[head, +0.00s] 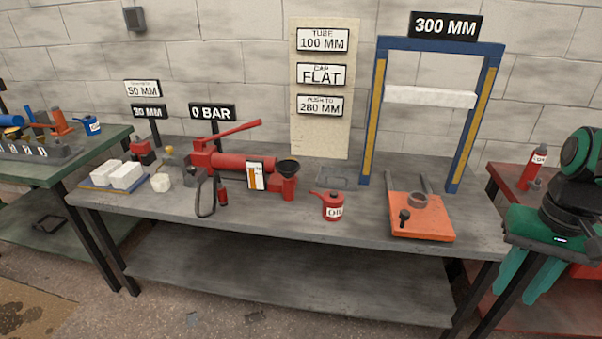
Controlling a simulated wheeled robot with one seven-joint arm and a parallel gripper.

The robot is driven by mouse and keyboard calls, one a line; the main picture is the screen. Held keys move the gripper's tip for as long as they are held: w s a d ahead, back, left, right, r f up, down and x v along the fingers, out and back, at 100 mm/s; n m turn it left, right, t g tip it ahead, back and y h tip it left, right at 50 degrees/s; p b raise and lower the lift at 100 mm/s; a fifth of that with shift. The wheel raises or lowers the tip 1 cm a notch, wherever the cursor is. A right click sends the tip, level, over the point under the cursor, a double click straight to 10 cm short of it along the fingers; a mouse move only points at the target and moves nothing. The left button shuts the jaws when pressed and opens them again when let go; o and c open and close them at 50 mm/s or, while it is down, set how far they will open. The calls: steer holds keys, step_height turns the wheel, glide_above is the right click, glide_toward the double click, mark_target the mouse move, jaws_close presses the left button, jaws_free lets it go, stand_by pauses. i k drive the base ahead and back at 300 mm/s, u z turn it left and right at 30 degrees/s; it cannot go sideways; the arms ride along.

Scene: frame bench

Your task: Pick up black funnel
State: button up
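The black funnel (288,165) is a small dark cone with its wide mouth up. It sits at the top of a red upright cylinder (289,188) at the right end of the red pump (235,162) on the grey bench. Its lower part is hidden in or behind the red cylinder; I cannot tell which. My arm, green and black, shows at the right edge, well apart from the funnel.
A red oil can (333,206) stands right of the funnel. A white card with an orange bar (257,176) stands close on its left. The blue frame (376,110) and an orange plate (420,217) are farther right. White blocks (126,175) lie at the left. The bench front (280,222) is fairly clear.

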mark_target(287, 167)
steer(key=z, duration=2.6)
steer(key=k, duration=1)
steer(key=u, duration=1.7)
steer(key=i, duration=1)
steer(key=z, duration=0.05)
